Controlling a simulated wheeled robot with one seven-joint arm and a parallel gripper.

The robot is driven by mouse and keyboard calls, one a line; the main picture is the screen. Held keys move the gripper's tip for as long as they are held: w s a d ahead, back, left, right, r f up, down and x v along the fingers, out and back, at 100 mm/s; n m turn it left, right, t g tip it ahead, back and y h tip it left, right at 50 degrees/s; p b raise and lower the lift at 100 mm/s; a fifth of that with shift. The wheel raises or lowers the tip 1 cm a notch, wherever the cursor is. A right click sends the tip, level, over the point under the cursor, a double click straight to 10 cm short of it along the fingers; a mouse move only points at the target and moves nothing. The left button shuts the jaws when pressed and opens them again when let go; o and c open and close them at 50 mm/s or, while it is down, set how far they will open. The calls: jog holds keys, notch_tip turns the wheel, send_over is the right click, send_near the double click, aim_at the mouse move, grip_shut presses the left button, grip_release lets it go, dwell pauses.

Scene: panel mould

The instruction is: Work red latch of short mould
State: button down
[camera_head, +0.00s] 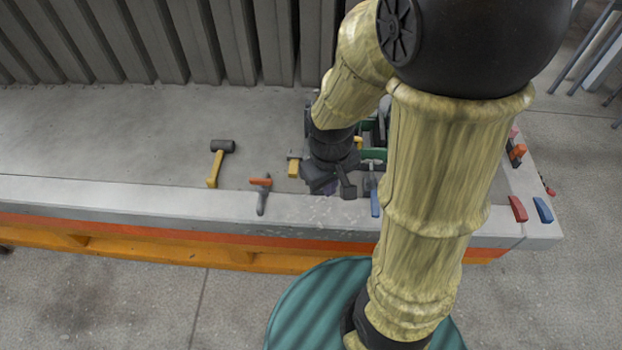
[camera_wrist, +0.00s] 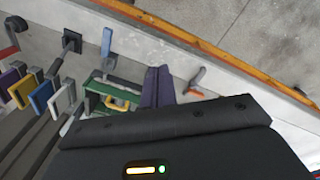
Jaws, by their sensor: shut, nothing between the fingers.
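My gripper (camera_head: 330,188) is over the front part of the grey bench, with its dark fingers pointing down. In the wrist view its two purple fingers (camera_wrist: 158,86) are together with nothing between them. A green mould part (camera_head: 374,154) is partly hidden behind my arm; it also shows in the wrist view (camera_wrist: 108,97), left of the fingers. I cannot tell which red part is the short mould's latch.
A blue-handled piece (camera_head: 375,203) is just right of my gripper. A yellow-handled mallet (camera_head: 215,168) lies to the left, and a yellow piece (camera_head: 293,168) is nearer. A red block (camera_head: 518,208) and a blue block (camera_head: 543,209) are at the right corner. The bench's left part is clear.

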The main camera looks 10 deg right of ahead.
notch_tip(320, 180, down, 17)
jog(key=w+n+g+h+b, duration=0.1)
jog(key=n+g+h+b, duration=0.3)
jog(key=n+h+b, duration=0.9)
jog(key=w+a+f+n+t+h, duration=0.2)
jog(key=a+n+t, duration=0.3)
jog(key=n, duration=0.5)
jog(key=w+a+f+n+t+h+b, duration=0.1)
jog(key=w+a+f+n+t+h, duration=0.2)
jog(key=n+t, duration=0.4)
jog(key=w+a+n+h, duration=0.1)
jog(key=w+a+n, duration=0.1)
jog(key=n, duration=0.1)
jog(key=shift+f, duration=0.15)
jog(key=w+a+r+p+x, duration=0.1)
jog(key=w+p+x, duration=0.1)
jog(key=x, duration=1)
jog(key=shift+w+p, duration=0.25)
jog(key=shift+p, duration=0.35)
